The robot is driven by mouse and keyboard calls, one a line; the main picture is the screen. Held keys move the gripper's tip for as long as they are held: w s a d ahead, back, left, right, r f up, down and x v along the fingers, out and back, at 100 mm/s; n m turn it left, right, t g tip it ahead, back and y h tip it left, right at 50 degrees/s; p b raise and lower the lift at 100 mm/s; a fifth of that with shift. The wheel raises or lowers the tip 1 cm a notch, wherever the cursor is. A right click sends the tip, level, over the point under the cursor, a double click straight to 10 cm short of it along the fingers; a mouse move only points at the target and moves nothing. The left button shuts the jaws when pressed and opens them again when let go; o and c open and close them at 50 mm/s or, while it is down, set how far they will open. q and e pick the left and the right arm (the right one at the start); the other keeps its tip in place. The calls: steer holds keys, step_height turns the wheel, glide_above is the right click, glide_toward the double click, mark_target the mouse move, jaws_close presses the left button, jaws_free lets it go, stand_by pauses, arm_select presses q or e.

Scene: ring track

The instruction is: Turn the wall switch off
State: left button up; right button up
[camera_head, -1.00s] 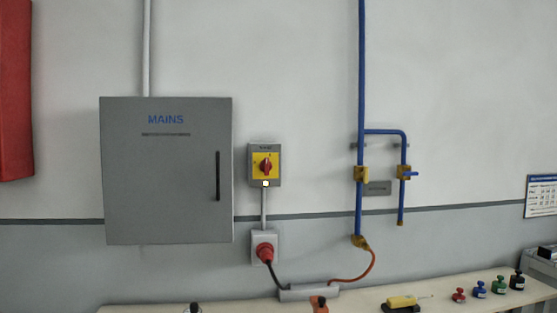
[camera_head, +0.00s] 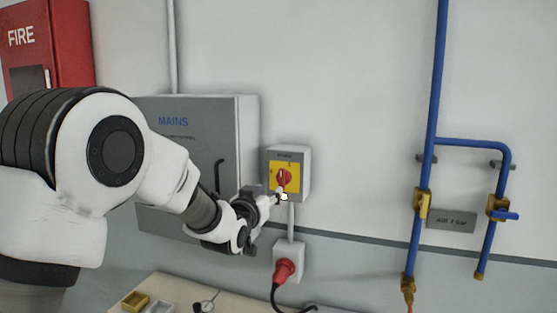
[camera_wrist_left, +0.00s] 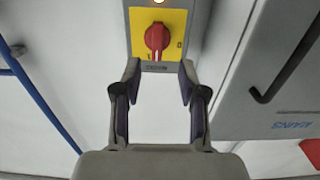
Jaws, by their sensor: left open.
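The wall switch (camera_head: 302,172) is a grey box with a yellow plate and a red rotary knob (camera_head: 284,178). My left gripper (camera_head: 276,195) reaches in from the left and is at the lower left of the knob in the head view. In the left wrist view, which is upside down, the red knob (camera_wrist_left: 157,38) is ahead of the open fingers (camera_wrist_left: 159,80). Nothing is between the fingers, and they look apart from the knob. My right gripper is out of view.
A grey MAINS cabinet (camera_head: 248,130) stands close on the left, partly behind my arm. A red plug (camera_head: 285,270) sits in a socket below the switch. Blue pipes with valves (camera_head: 422,203) are on the right. The wall between switch and pipes is clear.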

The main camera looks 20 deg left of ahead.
mark_target(281, 175)
arm_select(q)
steer(key=w+p, duration=0.1)
steer(key=w, duration=0.1)
steer(key=w+r+p, duration=0.1)
steer(key=w, duration=0.2)
steer(key=w+r+p, duration=0.1)
steer(key=w+p, duration=0.1)
steer(key=w, duration=0.1)
steer(key=shift+d, duration=0.35)
steer(key=shift+w+a+f, duration=0.1)
steer(key=shift+w, duration=0.05)
steer(key=shift+f, duration=0.1)
jaws_close()
